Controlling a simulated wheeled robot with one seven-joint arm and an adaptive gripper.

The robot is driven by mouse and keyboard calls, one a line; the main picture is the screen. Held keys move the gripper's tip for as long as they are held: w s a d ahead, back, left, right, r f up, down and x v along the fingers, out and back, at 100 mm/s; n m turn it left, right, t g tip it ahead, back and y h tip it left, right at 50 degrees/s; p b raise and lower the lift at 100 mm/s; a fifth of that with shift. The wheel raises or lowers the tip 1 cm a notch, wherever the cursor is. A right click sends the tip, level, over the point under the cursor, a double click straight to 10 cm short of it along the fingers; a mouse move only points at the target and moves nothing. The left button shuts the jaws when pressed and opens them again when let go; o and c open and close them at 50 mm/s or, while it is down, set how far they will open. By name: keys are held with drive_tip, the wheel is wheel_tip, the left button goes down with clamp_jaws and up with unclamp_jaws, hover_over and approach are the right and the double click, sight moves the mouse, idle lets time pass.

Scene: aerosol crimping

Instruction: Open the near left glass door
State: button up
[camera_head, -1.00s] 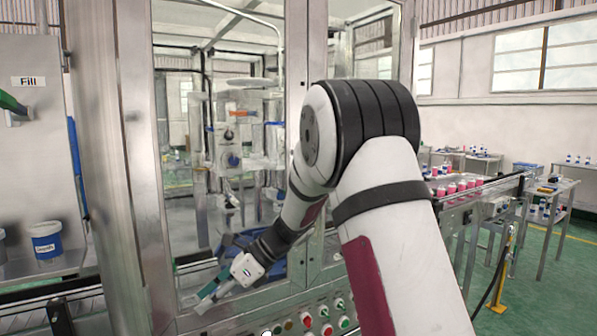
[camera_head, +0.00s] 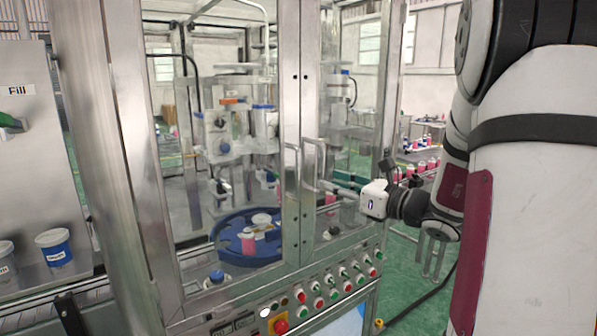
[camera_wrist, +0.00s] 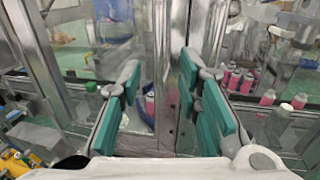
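The near left glass door (camera_head: 290,232) is shut, with a metal frame and clear panes. Its upright bar handle (camera_head: 292,172) is at the door's right edge, close beside the right door's handle (camera_head: 309,168). My gripper (camera_head: 338,184) is in front of the right door, right of both handles, its teal fingers pointing left. In the wrist view, my gripper (camera_wrist: 158,82) is open. Upright metal parts (camera_wrist: 161,60) show between and beyond the fingers; I cannot tell which one is the left handle. No contact with a handle is clear.
Inside the cabinet is a blue round turntable (camera_head: 222,252) with a pink can. A button panel (camera_head: 318,298) lies below the doors. A white tub (camera_head: 55,248) stands at left.

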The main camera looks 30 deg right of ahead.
sight(300, 173)
drive_tip(key=p+x, duration=0.1)
drive_tip(key=x, duration=1)
drive_tip(key=shift+w+a, duration=0.2)
drive_tip(key=shift+w, duration=0.15)
clamp_jaws()
